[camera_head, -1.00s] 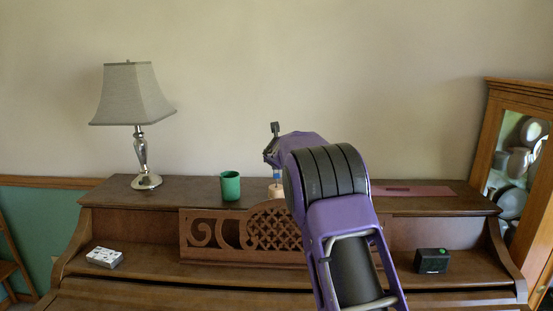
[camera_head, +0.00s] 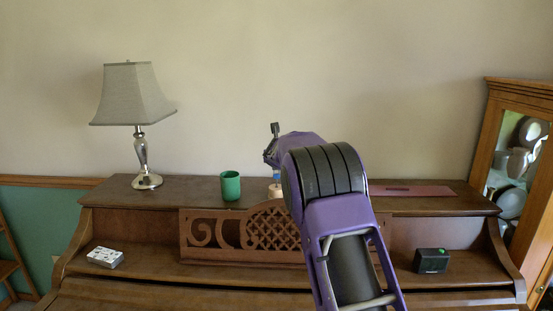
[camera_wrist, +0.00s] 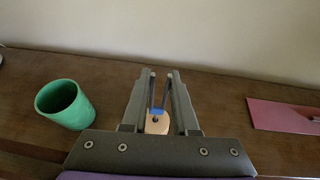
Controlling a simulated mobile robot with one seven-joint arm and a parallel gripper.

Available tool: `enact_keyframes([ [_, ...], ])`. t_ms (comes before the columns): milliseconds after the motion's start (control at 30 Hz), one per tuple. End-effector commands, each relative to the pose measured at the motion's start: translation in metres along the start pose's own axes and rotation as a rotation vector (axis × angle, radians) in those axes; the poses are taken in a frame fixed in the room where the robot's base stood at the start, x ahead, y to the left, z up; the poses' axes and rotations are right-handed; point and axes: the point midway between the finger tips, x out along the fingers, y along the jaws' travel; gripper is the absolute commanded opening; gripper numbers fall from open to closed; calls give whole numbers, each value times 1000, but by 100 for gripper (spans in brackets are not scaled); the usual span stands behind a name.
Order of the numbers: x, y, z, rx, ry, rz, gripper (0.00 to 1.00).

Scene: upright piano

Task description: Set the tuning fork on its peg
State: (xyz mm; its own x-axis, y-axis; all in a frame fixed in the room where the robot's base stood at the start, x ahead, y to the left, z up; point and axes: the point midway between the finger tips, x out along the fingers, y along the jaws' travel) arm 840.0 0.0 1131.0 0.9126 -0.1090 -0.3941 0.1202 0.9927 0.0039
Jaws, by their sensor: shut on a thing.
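The tuning fork (camera_wrist: 152,95) has two thin dark prongs and a blue part lower down. My gripper (camera_wrist: 161,74) is shut on the fork, with one finger on each side of it. The small pale wooden block (camera_wrist: 157,127) with a dark hole is right below the blue part. In the head view the block (camera_head: 276,191) stands on the piano top, and a bit of the fork's blue part (camera_head: 276,174) shows above it. My arm hides much of the gripper there. I cannot tell whether the fork's lower end is in the hole.
A green cup (camera_head: 230,186) stands left of the block, and a lamp (camera_head: 141,150) stands farther left. A reddish flat piece (camera_head: 412,191) lies to the right. A small black box (camera_head: 432,260) and a white patterned box (camera_head: 105,257) sit on the lower ledge.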

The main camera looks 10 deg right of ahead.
Motion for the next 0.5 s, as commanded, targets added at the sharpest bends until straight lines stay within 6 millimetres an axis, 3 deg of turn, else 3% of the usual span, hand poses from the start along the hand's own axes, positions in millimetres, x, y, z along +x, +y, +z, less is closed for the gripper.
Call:
enact_keyframes([
  [500, 3, 0, -8, 0, 0, 0, 0],
])
